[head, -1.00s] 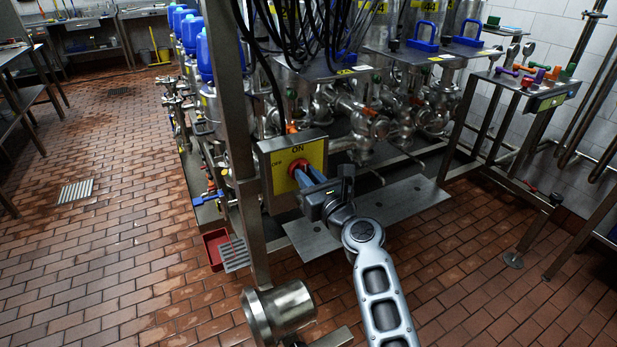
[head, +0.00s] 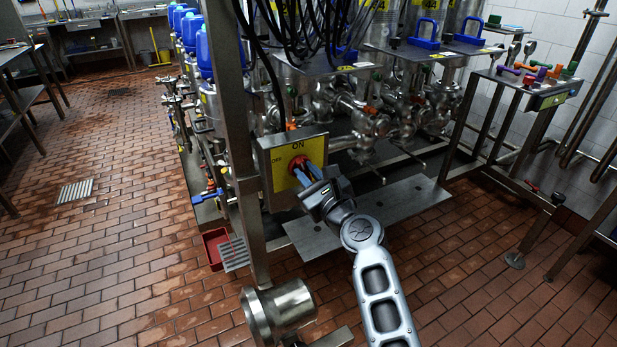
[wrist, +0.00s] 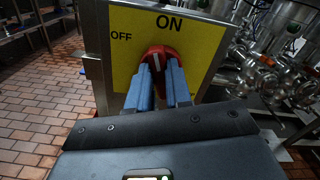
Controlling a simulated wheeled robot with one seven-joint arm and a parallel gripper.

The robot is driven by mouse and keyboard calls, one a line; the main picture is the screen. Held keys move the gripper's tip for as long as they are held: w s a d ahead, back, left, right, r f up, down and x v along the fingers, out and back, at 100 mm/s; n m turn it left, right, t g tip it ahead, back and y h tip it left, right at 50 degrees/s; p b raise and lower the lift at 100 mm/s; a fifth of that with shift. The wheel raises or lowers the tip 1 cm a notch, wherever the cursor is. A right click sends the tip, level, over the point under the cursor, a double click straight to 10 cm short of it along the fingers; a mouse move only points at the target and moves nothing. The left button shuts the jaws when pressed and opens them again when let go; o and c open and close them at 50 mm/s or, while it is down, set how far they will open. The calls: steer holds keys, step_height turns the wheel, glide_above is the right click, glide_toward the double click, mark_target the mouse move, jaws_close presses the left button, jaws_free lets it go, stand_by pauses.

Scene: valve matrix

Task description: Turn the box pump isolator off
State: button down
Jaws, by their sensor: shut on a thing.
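The box pump isolator is a grey box with a yellow plate (wrist: 119,58) marked ON at the top and OFF at the upper left. Its red knob (wrist: 163,54) sits on the plate and carries a white mark, which looks near upright; its exact angle is hard to tell. My gripper (wrist: 168,78) has its two blue fingers on either side of the knob, shut on it.
A steel post (head: 240,150) stands just left of the box. Black cables (head: 310,25) hang above it. Steel valves and pipes (head: 365,125) fill the space behind. A flat metal plate (head: 395,203) lies low to the right. The tiled floor at left is mostly open.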

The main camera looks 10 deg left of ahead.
steer(key=n+b, duration=0.1)
steer(key=n, duration=0.2)
steer(key=shift+f+n, duration=0.15)
steer(key=shift+n, duration=0.25)
steer(key=n+b, duration=0.2)
steer(key=n, duration=0.1)
steer(key=shift+s+a+f+n, duration=0.1)
steer(key=shift+f+n, duration=0.05)
steer(key=shift+n, duration=0.15)
steer(key=n+b, duration=0.2)
steer(key=n, duration=0.1)
steer(key=shift+a+f, duration=0.1)
steer(key=shift+n+b, duration=0.9)
steer(key=shift+n, duration=0.8)
steer(key=c, duration=1)
jaws_free()
steer(key=shift+c, duration=0.2)
